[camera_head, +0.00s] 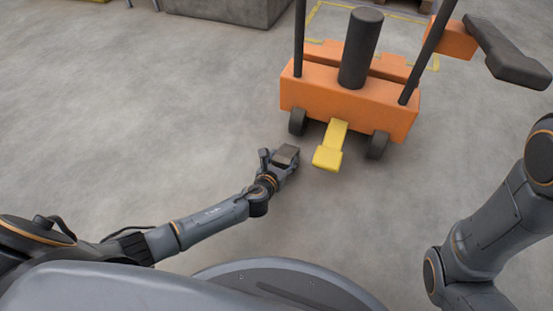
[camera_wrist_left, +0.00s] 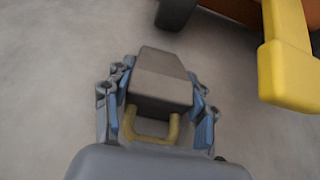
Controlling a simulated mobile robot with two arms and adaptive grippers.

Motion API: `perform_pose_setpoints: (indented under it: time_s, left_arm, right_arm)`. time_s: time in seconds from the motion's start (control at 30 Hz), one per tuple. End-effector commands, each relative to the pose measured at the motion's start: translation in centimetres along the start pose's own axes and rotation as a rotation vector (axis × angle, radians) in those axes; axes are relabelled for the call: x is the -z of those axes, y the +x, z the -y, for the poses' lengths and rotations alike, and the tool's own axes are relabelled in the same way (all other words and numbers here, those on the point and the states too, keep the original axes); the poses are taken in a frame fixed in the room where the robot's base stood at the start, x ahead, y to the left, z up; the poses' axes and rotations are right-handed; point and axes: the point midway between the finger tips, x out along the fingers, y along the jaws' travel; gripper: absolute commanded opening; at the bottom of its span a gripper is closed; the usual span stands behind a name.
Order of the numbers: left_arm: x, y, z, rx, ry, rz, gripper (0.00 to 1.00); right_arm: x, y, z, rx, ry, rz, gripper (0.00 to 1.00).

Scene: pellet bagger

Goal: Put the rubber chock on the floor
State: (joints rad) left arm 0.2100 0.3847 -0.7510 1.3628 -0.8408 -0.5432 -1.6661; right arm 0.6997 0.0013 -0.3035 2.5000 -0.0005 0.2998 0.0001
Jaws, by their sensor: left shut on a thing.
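The rubber chock (camera_head: 286,154) is a dark grey wedge-shaped block. In the left wrist view the chock (camera_wrist_left: 160,80) sits between the two fingers, with a yellow handle loop (camera_wrist_left: 150,128) on its near side. My left gripper (camera_head: 278,163) is shut on it; the left wrist view shows the gripper's fingers (camera_wrist_left: 158,110) on both sides of the handle and block. The grey concrete floor (camera_head: 170,110) lies below; I cannot tell whether the chock touches it. My right arm shows at the right edge, but its gripper is out of view.
An orange wheeled machine (camera_head: 340,105) with a dark post stands just beyond the chock. Its yellow pedal (camera_head: 328,157) sticks out toward me, right of my left gripper; the pedal (camera_wrist_left: 288,75) also shows in the wrist view. The floor to the left is clear.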

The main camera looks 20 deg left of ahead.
Motion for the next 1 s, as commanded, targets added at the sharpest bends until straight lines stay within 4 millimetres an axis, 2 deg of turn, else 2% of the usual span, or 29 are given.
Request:
perform_pose_setpoints:
  time_s: [0.33,0.37,0.43,0.47,0.83,1.0]
  left_arm:
    - [0.2,0.1,0.0,0.000,-0.001,0.001,0.12]
    - [0.2,0.1,0.0,0.000,-0.001,-0.001,0.62]
    - [0.2,0.1,0.0,0.000,-0.001,-0.001,0.76]
    - [0.2,0.1,0.0,0.000,-0.001,-0.001,0.79]
    - [-0.3,-0.1,0.0,0.000,-0.001,0.000,0.79]
    - [-0.5,-2.7,0.1,0.002,0.000,-0.004,0.79]
  right_arm:
    - [0.0,-0.1,-0.1,-0.001,-0.003,0.000,0.00]
    - [0.0,-0.1,-0.1,-0.001,-0.003,0.000,0.00]
    - [0.0,0.0,-0.1,-0.002,-0.003,0.000,0.00]
    - [0.0,0.0,-0.1,-0.002,-0.003,0.000,0.00]
    - [-0.1,0.3,-0.2,-0.002,-0.004,-0.001,0.00]
    - [-0.7,2.1,-0.6,-0.002,-0.004,-0.002,0.00]
